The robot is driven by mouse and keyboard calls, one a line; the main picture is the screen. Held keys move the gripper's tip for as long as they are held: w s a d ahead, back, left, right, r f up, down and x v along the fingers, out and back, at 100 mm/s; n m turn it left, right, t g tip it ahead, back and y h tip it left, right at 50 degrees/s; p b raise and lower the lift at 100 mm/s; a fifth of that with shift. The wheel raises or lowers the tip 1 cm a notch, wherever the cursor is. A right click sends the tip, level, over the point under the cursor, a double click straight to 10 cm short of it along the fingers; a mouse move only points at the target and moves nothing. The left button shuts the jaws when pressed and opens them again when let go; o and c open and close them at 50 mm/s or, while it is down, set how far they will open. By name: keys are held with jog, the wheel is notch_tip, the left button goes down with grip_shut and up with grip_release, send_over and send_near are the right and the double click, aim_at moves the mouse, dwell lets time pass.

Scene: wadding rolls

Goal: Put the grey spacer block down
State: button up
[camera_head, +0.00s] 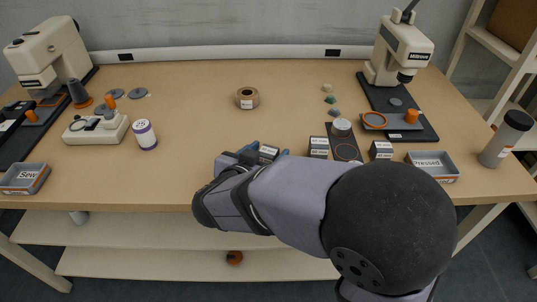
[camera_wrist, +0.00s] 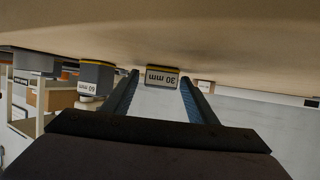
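A small grey spacer block marked "30 mm" (camera_wrist: 161,77) is between my fingertips in the wrist view, which shows it upside down. It also shows in the head view (camera_head: 268,152), near the table's front edge. It appears to stand upright on the table. My gripper (camera_wrist: 159,76) has its blue fingers spread on either side of the block, with a narrow gap at least on the left. In the head view my gripper (camera_head: 266,151) reaches in from the front, and my arm hides part of the front edge.
Other grey blocks (camera_head: 318,146) (camera_head: 381,150) stand to the right, beside a dark mat (camera_head: 345,148) with a round weight (camera_head: 341,127). A "Pressed" tray (camera_head: 433,165) and a grey cylinder (camera_head: 506,139) are farther right. A tape roll (camera_head: 247,98) lies behind.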

aim_at(267, 152)
jog(key=c, duration=1)
notch_tip(267, 152, up, 10)
jog(key=p, duration=0.3)
jog(key=shift+p, duration=0.35)
